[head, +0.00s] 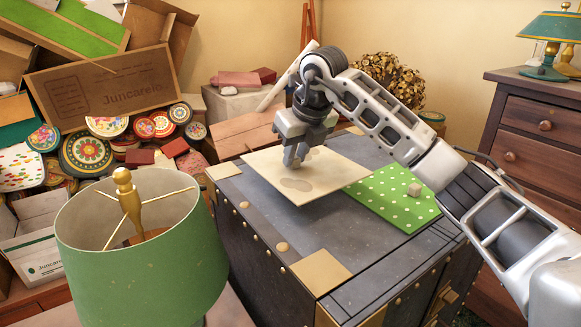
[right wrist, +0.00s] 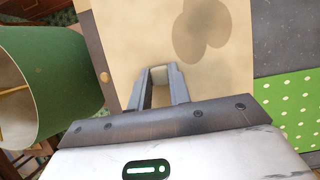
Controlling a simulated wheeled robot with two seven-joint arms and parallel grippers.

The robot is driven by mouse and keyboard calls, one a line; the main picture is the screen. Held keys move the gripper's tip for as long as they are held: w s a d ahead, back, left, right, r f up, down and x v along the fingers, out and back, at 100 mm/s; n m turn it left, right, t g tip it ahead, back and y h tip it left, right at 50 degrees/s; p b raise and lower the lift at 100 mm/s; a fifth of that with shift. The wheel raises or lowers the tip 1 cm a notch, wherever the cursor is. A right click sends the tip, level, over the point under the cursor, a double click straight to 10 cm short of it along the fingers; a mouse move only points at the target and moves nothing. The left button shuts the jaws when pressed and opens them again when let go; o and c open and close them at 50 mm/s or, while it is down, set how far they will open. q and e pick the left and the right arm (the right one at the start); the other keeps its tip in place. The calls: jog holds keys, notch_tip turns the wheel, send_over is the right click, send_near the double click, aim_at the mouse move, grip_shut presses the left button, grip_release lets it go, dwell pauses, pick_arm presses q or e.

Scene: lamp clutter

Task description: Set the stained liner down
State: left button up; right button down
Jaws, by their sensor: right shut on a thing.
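The stained liner (head: 264,172) is a cream sheet with darker blotches, over the top of a dark trunk (head: 245,200). My right gripper (head: 291,164) points down at the liner and is shut on a small pale block-like grip on it. In the right wrist view the fingers (right wrist: 159,88) close around this pale piece, with the blotched sheet (right wrist: 225,75) spread beyond. The liner looks nearly level; I cannot tell whether it touches the trunk. Its right edge overlaps the green dotted liner (head: 385,205) in the head view. My left gripper is not in view.
A green lampshade (head: 140,255) stands at the front left. Boxes and painted round tins (head: 87,152) crowd the left. A dark dresser (head: 535,125) stands at the right.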

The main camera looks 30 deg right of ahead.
aim_at(289, 171)
jog(key=shift+w+a+f, duration=0.2)
jog(key=shift+w+f, duration=0.3)
jog(key=shift+f, duration=0.05)
jog(key=shift+s+p+x, duration=0.2)
jog(key=shift+p+x, duration=0.1)
jog(key=shift+x, duration=0.65)
jog(key=shift+s+p+x, duration=0.2)
jog(key=shift+p+x, duration=0.05)
jog(key=shift+x, duration=0.7)
jog(key=c, duration=1.3)
grip_release()
jog(key=shift+f, duration=0.2)
jog(key=shift+r, duration=0.1)
jog(key=b+v, duration=0.1)
jog(key=v, duration=1.1)
jog(key=shift+s, duration=0.1)
